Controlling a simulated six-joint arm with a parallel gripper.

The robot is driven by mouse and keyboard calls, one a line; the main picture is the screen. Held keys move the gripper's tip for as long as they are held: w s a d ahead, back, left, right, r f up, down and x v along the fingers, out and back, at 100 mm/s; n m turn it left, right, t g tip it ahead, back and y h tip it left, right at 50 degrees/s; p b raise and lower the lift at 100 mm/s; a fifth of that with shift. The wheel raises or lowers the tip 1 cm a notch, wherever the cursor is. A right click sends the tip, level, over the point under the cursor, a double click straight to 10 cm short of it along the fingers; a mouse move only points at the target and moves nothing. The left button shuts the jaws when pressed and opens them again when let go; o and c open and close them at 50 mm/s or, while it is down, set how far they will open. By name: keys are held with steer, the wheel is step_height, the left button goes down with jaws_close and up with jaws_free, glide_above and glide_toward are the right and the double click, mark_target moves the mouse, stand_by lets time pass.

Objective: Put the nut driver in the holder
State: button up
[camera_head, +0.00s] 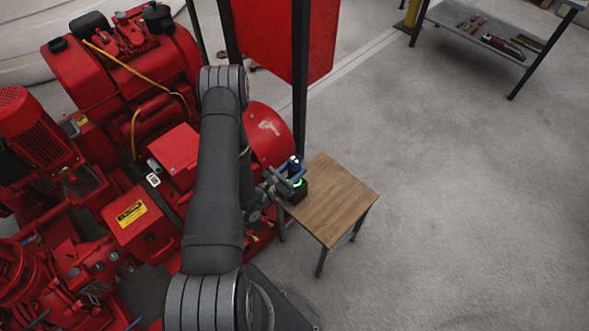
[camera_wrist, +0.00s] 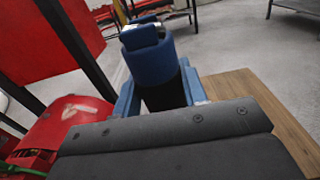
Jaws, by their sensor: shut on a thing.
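My gripper (camera_head: 287,180) is over the left part of a small wooden table. Its blue fingers stand on either side of a blue and black upright tool, which I take to be the nut driver (camera_head: 295,164). In the wrist view my gripper (camera_wrist: 160,92) is shut on the nut driver (camera_wrist: 152,61), with its blue part above and a black part between the fingers. A dark block with a green glow, apparently the holder (camera_head: 298,190), is on the table just below the gripper. The nut driver's lower end is hidden, so I cannot tell whether it is inside the holder.
The wooden table (camera_head: 337,202) is bare on its right side. The red pump machinery (camera_head: 150,120) stands close on the left. A red panel (camera_head: 275,38) on dark posts rises behind. A shelf with tools (camera_head: 490,38) is at the far right, with open floor between.

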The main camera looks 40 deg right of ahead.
steer(key=shift+f, duration=0.25)
steer(key=o, duration=1.2)
steer(key=shift+r, duration=0.1)
steer(key=a, duration=1.2)
